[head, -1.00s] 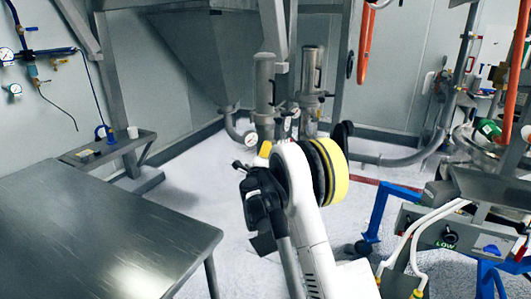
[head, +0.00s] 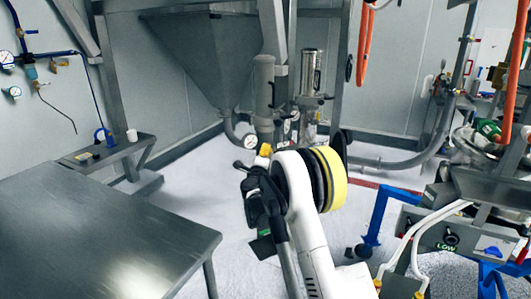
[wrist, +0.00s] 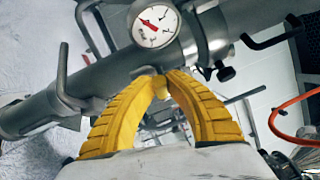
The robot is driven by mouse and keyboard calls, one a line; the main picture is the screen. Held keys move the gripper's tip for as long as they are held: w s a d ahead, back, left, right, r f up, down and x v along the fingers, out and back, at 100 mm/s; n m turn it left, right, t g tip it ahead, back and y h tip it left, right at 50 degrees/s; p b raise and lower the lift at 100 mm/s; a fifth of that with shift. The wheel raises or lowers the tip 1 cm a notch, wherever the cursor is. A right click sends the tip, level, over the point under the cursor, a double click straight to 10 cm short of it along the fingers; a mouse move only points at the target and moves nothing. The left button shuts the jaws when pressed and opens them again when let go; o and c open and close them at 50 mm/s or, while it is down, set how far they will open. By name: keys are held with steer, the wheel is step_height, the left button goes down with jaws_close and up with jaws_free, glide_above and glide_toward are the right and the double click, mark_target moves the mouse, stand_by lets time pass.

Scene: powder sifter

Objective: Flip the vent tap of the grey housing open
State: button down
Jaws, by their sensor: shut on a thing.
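The grey housing (head: 264,95) is an upright cylinder at the back in the head view. In the wrist view the grey housing (wrist: 28,114) crosses at a slant, with a round dial gauge (wrist: 155,24) and bent bars on it. My gripper (wrist: 163,76) has yellow fingers with their tips drawn together against the housing's lower edge. They are shut on a small yellowish piece (wrist: 160,88), which looks like the vent tap. Its turned position cannot be told. In the head view my arm hides most of my gripper, and a bit of yellow shows beside the housing's foot.
A shiny steel cylinder (head: 310,75) stands just right of the housing. A grey hopper (head: 205,50) hangs behind. A steel table (head: 100,225) fills the left front, and a blue frame (head: 378,215) stands right. Pale floor (head: 190,190) is open between.

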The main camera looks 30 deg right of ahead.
steer(key=shift+f+n+t+h+b, duration=0.3)
steer(key=shift+f+n+b, duration=0.1)
steer(key=shift+n+b, duration=0.25)
steer(key=shift+r, duration=0.1)
steer(key=c, duration=1.4)
jaws_free()
steer(key=v, duration=1.2)
